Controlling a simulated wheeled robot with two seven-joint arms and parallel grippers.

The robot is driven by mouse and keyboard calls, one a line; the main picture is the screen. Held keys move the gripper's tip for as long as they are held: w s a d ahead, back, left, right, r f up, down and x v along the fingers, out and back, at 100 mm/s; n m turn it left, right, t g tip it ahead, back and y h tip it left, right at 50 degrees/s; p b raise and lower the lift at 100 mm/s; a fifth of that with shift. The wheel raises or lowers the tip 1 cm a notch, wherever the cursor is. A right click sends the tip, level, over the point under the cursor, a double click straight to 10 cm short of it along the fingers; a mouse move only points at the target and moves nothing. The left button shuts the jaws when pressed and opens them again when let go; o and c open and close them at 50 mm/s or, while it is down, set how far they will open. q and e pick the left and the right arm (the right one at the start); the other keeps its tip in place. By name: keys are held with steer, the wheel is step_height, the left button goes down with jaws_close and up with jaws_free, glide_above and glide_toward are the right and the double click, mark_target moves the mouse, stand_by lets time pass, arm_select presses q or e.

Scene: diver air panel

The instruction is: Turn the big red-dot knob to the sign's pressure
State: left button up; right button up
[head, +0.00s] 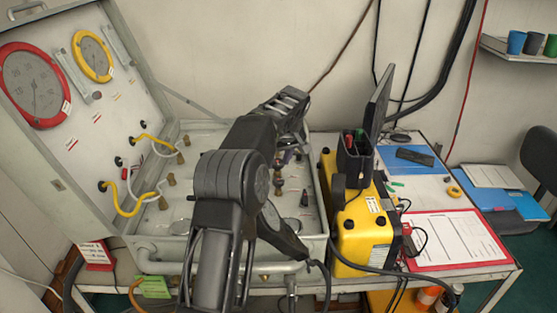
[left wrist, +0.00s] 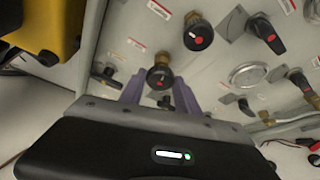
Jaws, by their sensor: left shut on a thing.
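In the left wrist view, a round black knob with a red dot (left wrist: 160,77) on a brass stem stands between the purple fingertips of my left gripper (left wrist: 158,88). The gripper is shut on this knob. In the head view my left gripper (head: 284,157) is over the right part of the open panel case (head: 312,217), largely hidden by my arm. A large red-rimmed gauge (head: 33,84) and a smaller yellow-rimmed gauge (head: 93,56) are on the raised lid. A red-and-white sign (head: 95,253) stands at the case's front left; its text is too small to read.
Other red-dot knobs (left wrist: 198,34) and a black lever handle (left wrist: 266,32) are close by in the wrist view. Yellow hoses (head: 128,207) loop at the case's left. A yellow machine (head: 362,235) stands right beside the case, with a red-edged clipboard (head: 455,240) beyond.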

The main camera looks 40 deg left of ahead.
arm_select(q)
jaws_close()
